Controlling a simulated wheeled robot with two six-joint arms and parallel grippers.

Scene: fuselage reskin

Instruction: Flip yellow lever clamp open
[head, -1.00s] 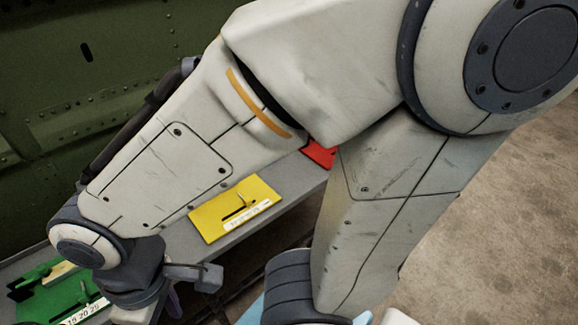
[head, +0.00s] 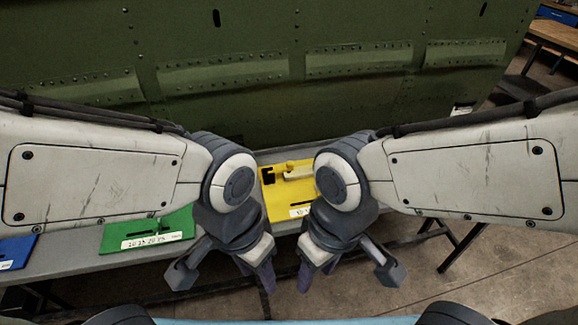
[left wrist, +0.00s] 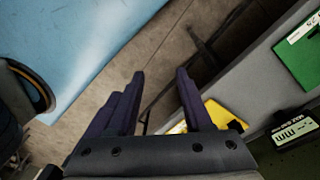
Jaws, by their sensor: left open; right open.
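The yellow plate (head: 277,205) lies on the grey bench, its middle and right side partly covered by my right wrist. A small pale yellow lever clamp (head: 293,172) shows near the plate's back edge; its exact position is hard to tell. My left gripper (head: 258,277) is open and empty, pointing down in front of the bench, left of the plate's front edge. My right gripper (head: 316,272) is open and empty beside it, in front of the plate. In the left wrist view my left fingers (left wrist: 162,85) stand apart with floor between them; the yellow plate (left wrist: 223,114) is partly hidden behind one.
A green plate (head: 150,232) and a blue plate (head: 15,250) lie further left on the grey bench (head: 75,262). The green riveted fuselage panel (head: 250,70) rises behind the bench.

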